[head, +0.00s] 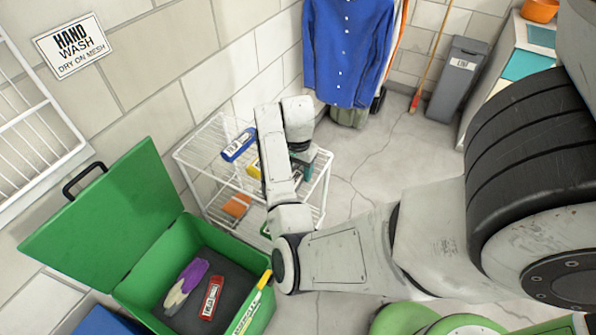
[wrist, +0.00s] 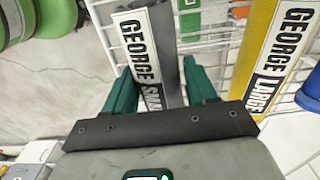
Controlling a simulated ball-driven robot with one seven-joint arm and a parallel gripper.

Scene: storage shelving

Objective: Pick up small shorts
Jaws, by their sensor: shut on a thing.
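The small shorts (wrist: 168,40) are a grey folded bundle with a white label reading "GEORGE SMA…", the rest hidden by my gripper. They stand between the teal fingers of my gripper (wrist: 158,75) in the wrist view, and the fingers are shut on them. In the head view my gripper (head: 304,160) is at the white wire rack (head: 208,190), and the shorts are hidden by my arm. A yellow bundle labelled "GEORGE LARGE" (wrist: 258,45) is to the right of my gripper in the wrist view.
A blue labelled item (head: 238,145) lies on the rack's top, with an orange item (head: 237,205) lower down. An open green bin (head: 135,292) stands front left. A blue shirt (head: 347,45) hangs behind. Floor right of the rack is clear.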

